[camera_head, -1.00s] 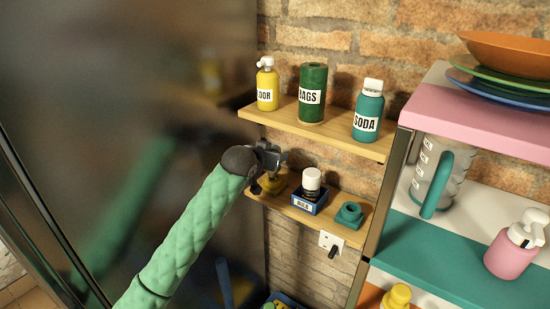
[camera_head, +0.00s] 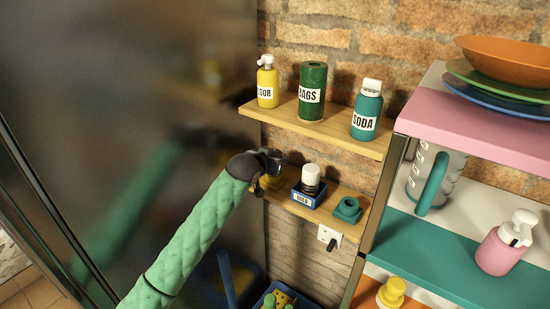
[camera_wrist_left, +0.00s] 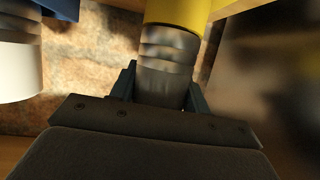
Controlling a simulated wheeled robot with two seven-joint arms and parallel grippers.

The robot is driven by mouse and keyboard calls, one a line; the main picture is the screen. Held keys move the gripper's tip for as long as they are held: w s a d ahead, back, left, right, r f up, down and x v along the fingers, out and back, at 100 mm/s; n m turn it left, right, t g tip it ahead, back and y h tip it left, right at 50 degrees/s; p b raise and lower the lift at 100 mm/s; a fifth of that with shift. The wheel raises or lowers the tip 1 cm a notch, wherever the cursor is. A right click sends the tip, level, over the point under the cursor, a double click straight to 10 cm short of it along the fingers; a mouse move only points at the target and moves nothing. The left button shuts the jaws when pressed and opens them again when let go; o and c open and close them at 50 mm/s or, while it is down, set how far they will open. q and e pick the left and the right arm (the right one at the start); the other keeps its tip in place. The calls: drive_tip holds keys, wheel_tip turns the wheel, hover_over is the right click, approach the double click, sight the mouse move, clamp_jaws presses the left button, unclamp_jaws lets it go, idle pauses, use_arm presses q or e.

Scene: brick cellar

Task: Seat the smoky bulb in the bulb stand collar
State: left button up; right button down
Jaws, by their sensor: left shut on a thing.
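My left gripper (camera_head: 270,160) is at the left end of the lower shelf. In the left wrist view the gripper (camera_wrist_left: 160,90) is shut on a smoky grey, banded cylinder, which I take for the smoky bulb (camera_wrist_left: 165,75). A yellow piece (camera_wrist_left: 175,14) adjoins the bulb's end there with no gap showing. In the head view the yellow piece (camera_head: 272,182) shows under the gripper on the shelf; it may be the bulb stand. I cannot tell whether the bulb sits inside a collar. A teal ringed piece (camera_head: 347,209) stands at the shelf's right. My right gripper is out of view.
The upper shelf (camera_head: 330,130) above holds yellow, green and teal containers. A glossy dark panel (camera_head: 130,90) fills the left. A coloured rack (camera_head: 470,262) stands right.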

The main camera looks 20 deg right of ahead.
use_arm(q)
drive_tip(key=o, duration=0.9)
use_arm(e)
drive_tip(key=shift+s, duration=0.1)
use_arm(q)
drive_tip(key=shift+o, duration=0.2)
drive_tip(key=shift+s+a+r+b, duration=0.15)
drive_tip(key=shift+s+a+b, duration=0.15)
drive_tip(key=shift+s, duration=0.05)
drive_tip(key=b+v, duration=0.3)
drive_tip(key=v, duration=0.8)
drive_tip(key=shift+b, duration=0.4)
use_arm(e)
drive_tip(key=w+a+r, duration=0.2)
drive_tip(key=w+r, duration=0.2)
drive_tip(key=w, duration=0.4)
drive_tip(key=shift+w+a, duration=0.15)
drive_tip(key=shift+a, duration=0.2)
use_arm(q)
drive_tip(key=shift+r, duration=0.15)
